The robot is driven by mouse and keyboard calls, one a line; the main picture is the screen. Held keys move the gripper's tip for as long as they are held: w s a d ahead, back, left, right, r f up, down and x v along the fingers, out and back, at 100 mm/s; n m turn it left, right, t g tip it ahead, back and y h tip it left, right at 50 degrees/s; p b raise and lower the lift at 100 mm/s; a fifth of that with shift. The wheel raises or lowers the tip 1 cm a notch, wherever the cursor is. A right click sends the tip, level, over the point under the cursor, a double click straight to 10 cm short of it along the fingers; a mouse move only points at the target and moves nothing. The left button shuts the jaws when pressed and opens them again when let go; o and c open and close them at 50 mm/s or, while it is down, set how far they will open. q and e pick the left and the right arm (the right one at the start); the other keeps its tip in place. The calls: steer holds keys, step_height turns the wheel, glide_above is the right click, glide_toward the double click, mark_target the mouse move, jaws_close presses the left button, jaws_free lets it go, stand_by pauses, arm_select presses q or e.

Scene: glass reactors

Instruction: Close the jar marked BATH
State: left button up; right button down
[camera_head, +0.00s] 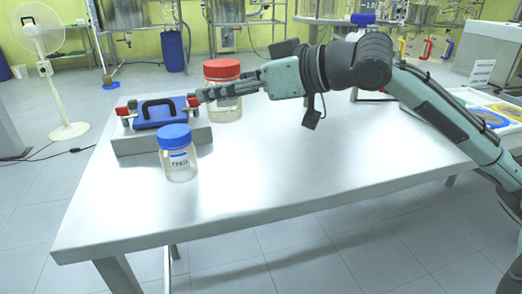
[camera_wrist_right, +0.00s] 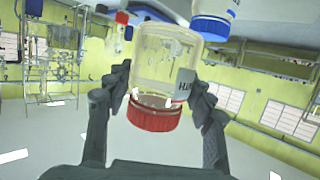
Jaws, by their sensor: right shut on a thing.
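The jar marked BATH (camera_head: 226,112) is clear glass with a red lid (camera_head: 222,69) and stands upright toward the table's back left. In the right wrist view the jar (camera_wrist_right: 165,62) appears inverted, lid (camera_wrist_right: 153,114) lowest, with part of its label visible. My right gripper (camera_head: 208,93) reaches in from the right, in front of the jar just below lid height. In the wrist view its fingers (camera_wrist_right: 161,88) are shut on the jar from both sides, near the lid. Whether the lid is fully seated I cannot tell. My left gripper is not in view.
A jar marked FEED (camera_head: 180,168) with a blue lid stands nearer the front. Behind it is a grey block (camera_head: 130,143) bearing a blue piece with a black handle (camera_head: 160,112). Trays (camera_head: 495,114) lie at the right. The table's middle and front (camera_head: 270,190) are clear.

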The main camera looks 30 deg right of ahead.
mark_target(241, 97)
steer(key=shift+w, duration=0.1)
steer(key=shift+r, duration=0.1)
steer(key=shift+d+f, duration=0.3)
steer(key=shift+f, duration=0.1)
steer(key=shift+s+d+f+b, duration=0.15)
steer(key=shift+d+f+b, duration=0.3)
steer(key=shift+d, duration=0.1)
steer(key=shift+s+d+f+b, duration=0.15)
steer(key=shift+d+f+b, duration=0.25)
steer(key=shift+d, duration=0.15)
steer(key=d+f, duration=0.1)
steer(key=d, duration=0.2)
steer(key=s+d+f+b, duration=0.1)
steer(key=d+f, duration=0.2)
steer(key=d, duration=0.2)
steer(key=shift+s+d+f, duration=0.3)
steer(key=shift+d, duration=0.05)
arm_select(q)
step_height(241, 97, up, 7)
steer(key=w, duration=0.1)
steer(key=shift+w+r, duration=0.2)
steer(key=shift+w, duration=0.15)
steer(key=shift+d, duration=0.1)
